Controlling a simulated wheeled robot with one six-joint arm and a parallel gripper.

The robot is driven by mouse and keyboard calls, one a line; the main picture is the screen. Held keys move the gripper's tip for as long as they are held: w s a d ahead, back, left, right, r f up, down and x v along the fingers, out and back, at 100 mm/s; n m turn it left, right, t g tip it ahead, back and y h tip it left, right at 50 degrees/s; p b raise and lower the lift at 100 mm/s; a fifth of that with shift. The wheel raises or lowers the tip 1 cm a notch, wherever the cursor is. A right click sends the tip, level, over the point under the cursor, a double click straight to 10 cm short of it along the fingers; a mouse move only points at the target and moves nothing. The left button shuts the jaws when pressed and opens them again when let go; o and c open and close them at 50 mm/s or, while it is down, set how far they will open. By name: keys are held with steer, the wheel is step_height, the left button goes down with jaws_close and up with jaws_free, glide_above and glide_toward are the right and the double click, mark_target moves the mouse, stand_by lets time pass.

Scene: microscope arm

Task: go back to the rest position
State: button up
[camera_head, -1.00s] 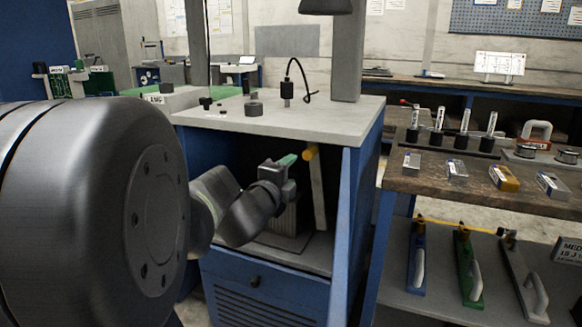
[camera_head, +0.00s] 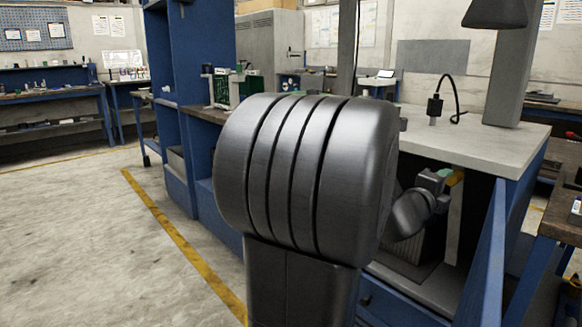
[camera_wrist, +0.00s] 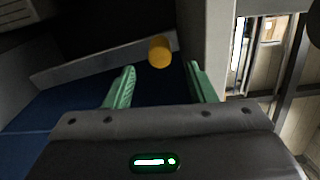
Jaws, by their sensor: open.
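My gripper (camera_head: 444,174) is at the open front of the blue cabinet in the head view. In the wrist view its two green fingers (camera_wrist: 160,66) stand apart with nothing between them. An orange knob (camera_wrist: 160,52) shows just beyond the fingertips, apart from them. The knob also shows in the head view (camera_head: 457,177), partly behind the gripper. My large dark arm joint hides much of the cabinet's left side in the head view.
The cabinet's blue door (camera_head: 488,262) stands open to the right of my gripper. The cabinet's grey top (camera_head: 470,142) carries a black cabled device (camera_head: 434,106). A wooden bench (camera_head: 562,222) is at the right edge. Open floor (camera_head: 75,235) lies left.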

mark_target(449, 181)
steer(key=x, duration=0.6)
steer(key=shift+w+d, duration=0.15)
